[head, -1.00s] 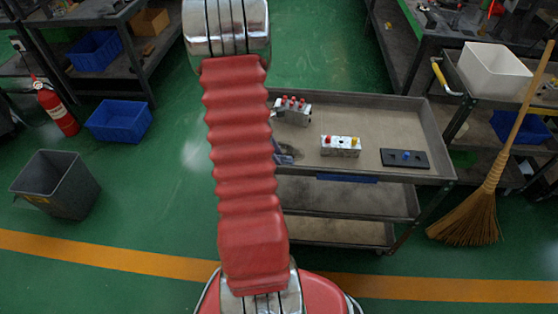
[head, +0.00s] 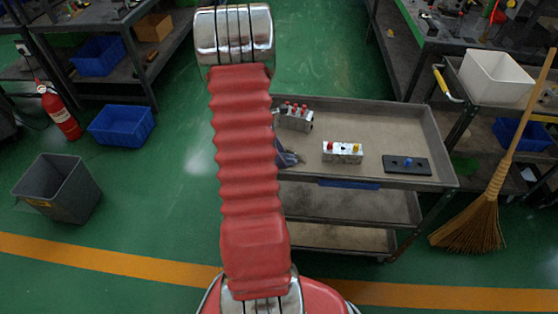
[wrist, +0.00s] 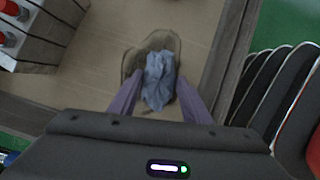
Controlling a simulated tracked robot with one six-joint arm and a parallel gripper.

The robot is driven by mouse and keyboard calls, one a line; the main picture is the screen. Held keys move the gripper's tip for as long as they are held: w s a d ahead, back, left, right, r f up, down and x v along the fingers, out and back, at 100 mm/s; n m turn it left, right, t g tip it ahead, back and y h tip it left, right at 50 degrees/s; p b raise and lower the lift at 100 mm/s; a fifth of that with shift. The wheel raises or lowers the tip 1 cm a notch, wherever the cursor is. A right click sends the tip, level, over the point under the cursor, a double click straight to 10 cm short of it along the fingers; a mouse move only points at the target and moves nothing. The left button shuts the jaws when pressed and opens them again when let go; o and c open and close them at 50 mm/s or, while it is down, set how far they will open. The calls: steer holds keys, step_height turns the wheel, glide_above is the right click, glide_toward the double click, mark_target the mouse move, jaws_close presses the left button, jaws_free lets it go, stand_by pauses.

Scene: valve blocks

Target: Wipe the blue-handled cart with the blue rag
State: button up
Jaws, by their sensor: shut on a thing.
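The cart (head: 385,130) stands right of my arm in the head view, with a blue handle (head: 348,184) on its near edge. In the wrist view its tan top tray (wrist: 95,85) fills much of the picture. My gripper (wrist: 157,88) is shut on the crumpled light-blue rag (wrist: 159,72) over this tray. A brownish rounded shape surrounds the rag; I cannot tell what it is, nor whether the rag touches the tray. In the head view my gripper (head: 288,158) shows only partly beside my red arm, over the tray's left part, and the rag cannot be made out.
A broom (head: 470,225) leans at right. A grey bin (head: 58,187) stands on the open floor at left.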

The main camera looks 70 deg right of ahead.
mark_target(285, 145)
steer(key=shift+w+d+f, duration=0.1)
steer(key=shift+w+d, duration=0.15)
steer(key=shift+d, duration=0.75)
steer(key=shift+w+d+f, duration=0.1)
steer(key=shift+w+d, duration=0.1)
steer(key=shift+d, duration=0.8)
steer(key=shift+w+d, duration=0.2)
steer(key=shift+d, duration=0.75)
steer(key=shift+w+d, duration=0.2)
steer(key=shift+d, duration=0.75)
steer(key=shift+w, duration=0.15)
steer(key=shift+w+a+r, duration=0.15)
steer(key=shift+w+a, duration=0.05)
steer(key=shift+w, duration=0.65)
